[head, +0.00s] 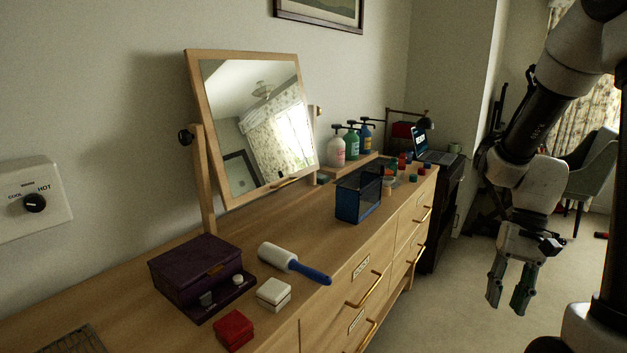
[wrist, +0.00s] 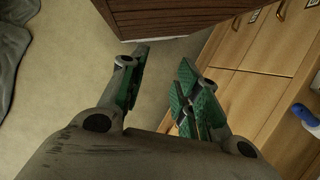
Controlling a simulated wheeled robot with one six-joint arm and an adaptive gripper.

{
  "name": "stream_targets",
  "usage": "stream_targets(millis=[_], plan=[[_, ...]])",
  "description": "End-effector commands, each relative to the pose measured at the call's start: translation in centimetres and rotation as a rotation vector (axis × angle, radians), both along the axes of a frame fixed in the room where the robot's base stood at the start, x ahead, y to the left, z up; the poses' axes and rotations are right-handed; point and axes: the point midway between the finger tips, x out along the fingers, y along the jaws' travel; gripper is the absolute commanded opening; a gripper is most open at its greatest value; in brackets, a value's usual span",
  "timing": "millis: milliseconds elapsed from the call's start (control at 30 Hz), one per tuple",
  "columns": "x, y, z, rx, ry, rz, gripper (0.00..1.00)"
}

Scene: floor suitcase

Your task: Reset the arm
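My gripper (head: 508,287) hangs at the right of the head view with its fingers pointing down, beside the dresser's front and over the carpet. Its two fingers are apart and nothing is between them. In the wrist view the green-padded fingers (wrist: 160,88) also stand apart, with bare carpet showing between them. My arm is bent, coming down from the upper right of the head view.
The wooden dresser (head: 312,238) carries a mirror (head: 255,120), a purple box (head: 197,270), a lint roller (head: 294,263), small red (head: 234,329) and white (head: 273,294) boxes, a blue bin (head: 358,197) and several pump bottles. Carpet (head: 466,300) is clear below my gripper.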

Motion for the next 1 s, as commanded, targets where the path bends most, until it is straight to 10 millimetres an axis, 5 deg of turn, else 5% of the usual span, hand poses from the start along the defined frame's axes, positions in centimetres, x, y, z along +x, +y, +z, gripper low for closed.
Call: stream_targets(millis=[200,600,1000], plan=[[-2.8,-0.6,7.0,-0.134,-0.238,0.194,0.32],[-6.4,0.9,15.6,-0.250,-0.658,0.313,0.32],[-6.7,1.4,17.0,-0.253,-0.724,0.328,0.32]])
